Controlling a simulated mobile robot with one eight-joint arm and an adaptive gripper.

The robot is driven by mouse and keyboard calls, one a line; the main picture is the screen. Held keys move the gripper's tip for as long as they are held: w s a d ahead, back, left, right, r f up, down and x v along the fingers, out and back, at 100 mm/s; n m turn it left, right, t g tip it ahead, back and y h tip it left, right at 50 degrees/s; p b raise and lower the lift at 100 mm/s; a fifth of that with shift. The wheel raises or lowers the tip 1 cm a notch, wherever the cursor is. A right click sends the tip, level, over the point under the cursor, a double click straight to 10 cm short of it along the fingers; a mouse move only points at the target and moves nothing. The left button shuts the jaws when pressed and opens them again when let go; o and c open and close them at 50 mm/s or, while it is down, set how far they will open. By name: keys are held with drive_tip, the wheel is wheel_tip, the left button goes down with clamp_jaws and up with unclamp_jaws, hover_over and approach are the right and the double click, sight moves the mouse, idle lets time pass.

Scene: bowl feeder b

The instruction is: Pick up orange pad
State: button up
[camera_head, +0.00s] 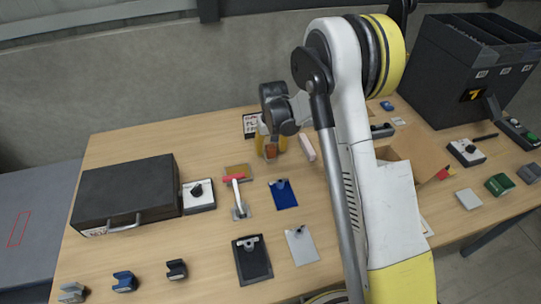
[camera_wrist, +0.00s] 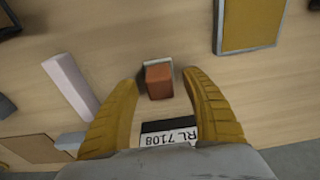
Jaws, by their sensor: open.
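The orange pad (camera_wrist: 159,81) is a small orange-brown block with a pale grey part at its far side, in the middle of the wrist view. In the head view the orange pad (camera_head: 270,151) shows as a small patch at my gripper, partly hidden. My gripper (camera_wrist: 161,79) is open, its two yellow fingers on either side of the pad with a gap at each side. In the head view my gripper (camera_head: 271,140) points down over the back of the wooden table. Whether the fingertips reach the table is hard to tell.
A pale bar (camera_wrist: 70,82) lies left of my fingers. A label card (camera_wrist: 178,131) lies close behind the pad. A yellow-brown panel (camera_wrist: 248,22) lies to the right. A black case (camera_head: 125,190) stands at the table's left, and an open cardboard box (camera_head: 408,145) is right of my arm.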

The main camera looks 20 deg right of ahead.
sight(273, 146)
drive_tip(key=shift+f, duration=0.35)
drive_tip(key=shift+r, duration=0.15)
drive_tip(key=shift+c, duration=0.2)
clamp_jaws()
drive_tip(key=shift+r, duration=0.5)
drive_tip(key=r+p, duration=0.1)
drive_tip(key=r, duration=0.1)
drive_tip(key=d+r+p, duration=0.1)
drive_tip(key=r, duration=0.1)
drive_tip(key=shift+s, duration=0.2)
drive_tip(key=s+d+r+p, duration=0.2)
drive_tip(key=s+d+r, duration=0.2)
drive_tip(key=d, duration=0.5)
wheel_tip(273, 146, up, 2)
drive_tip(key=shift+d, duration=0.4)
